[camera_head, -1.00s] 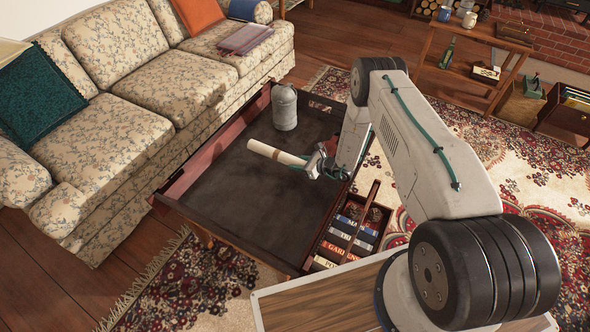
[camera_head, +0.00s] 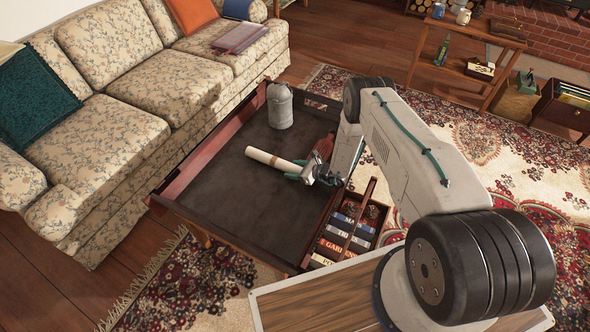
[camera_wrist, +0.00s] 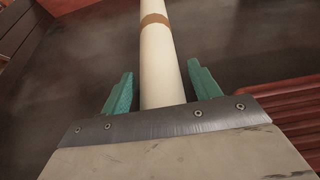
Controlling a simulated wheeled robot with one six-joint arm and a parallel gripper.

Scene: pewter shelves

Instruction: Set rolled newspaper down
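The rolled newspaper (camera_head: 270,159) is a pale roll with a brown band. It lies over the dark table top (camera_head: 235,200) and appears to rest on it. My gripper (camera_head: 308,172) is at its right end. In the wrist view the roll (camera_wrist: 161,65) runs away from me between the two teal fingers of my gripper (camera_wrist: 161,82). A narrow gap shows on each side of the roll, so the fingers are open around it. The near end of the roll is hidden behind the gripper body.
A grey canister (camera_head: 280,106) stands at the table's far end. A reddish object (camera_head: 325,147) lies just beyond my gripper. A divided compartment with several books (camera_head: 346,232) is at the right. A raised rim (camera_head: 205,160) edges the table beside the sofa (camera_head: 95,130). The table's near-left area is bare.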

